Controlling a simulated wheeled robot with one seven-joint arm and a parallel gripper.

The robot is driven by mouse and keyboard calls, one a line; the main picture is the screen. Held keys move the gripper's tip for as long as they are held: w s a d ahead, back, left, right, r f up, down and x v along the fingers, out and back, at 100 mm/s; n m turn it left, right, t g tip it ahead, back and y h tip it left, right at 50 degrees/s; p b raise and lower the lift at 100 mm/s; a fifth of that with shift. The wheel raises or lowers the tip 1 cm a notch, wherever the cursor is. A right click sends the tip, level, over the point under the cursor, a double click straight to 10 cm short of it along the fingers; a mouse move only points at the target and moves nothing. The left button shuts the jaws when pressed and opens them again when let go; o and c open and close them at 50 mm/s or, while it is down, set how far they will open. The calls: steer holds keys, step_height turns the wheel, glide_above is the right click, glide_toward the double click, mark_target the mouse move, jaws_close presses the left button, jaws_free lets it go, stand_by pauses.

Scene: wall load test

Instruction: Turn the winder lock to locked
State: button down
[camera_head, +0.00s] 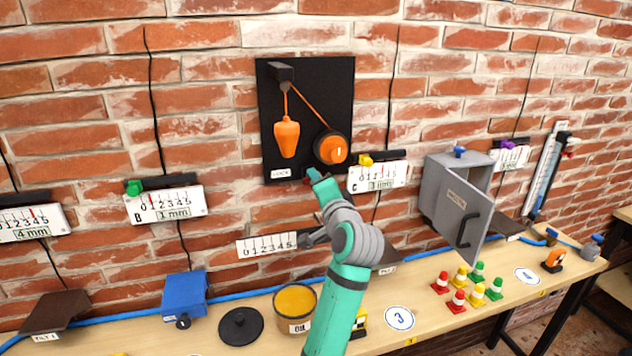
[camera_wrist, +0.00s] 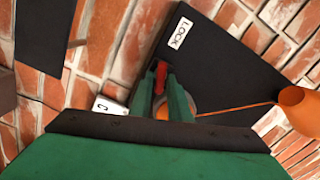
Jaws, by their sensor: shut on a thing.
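A black panel (camera_head: 300,80) hangs on the brick wall with an orange winder (camera_head: 331,149) at its lower right. An orange weight (camera_head: 287,137) hangs by an orange cord from a dark bracket. A LOCK label (camera_head: 281,173) is on the panel's bottom edge; it also shows in the wrist view (camera_wrist: 180,32). My gripper (camera_head: 316,176) reaches up to the panel's lower edge below the winder. In the wrist view, my gripper's green fingers (camera_wrist: 164,88) are shut on the small red lock lever (camera_wrist: 158,74). The lever's lower part is hidden between the fingers.
A yellow clip (camera_head: 365,160) and gauge card C (camera_head: 378,175) are close right of my gripper. A white scale (camera_head: 266,246) is below. The grey cabinet (camera_head: 459,190) at right has its door open. An oil tin (camera_head: 295,310) and several cones (camera_head: 458,301) stand on the bench.

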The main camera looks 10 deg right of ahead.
steer(key=shift+d+f+m, duration=0.1)
steer(key=shift+f+m, duration=0.05)
steer(key=shift+m, duration=1.75)
steer(key=c, duration=1.8)
jaws_free()
steer(key=s, duration=1.1)
steer(key=shift+d, duration=0.2)
steer(key=shift+w, duration=0.1)
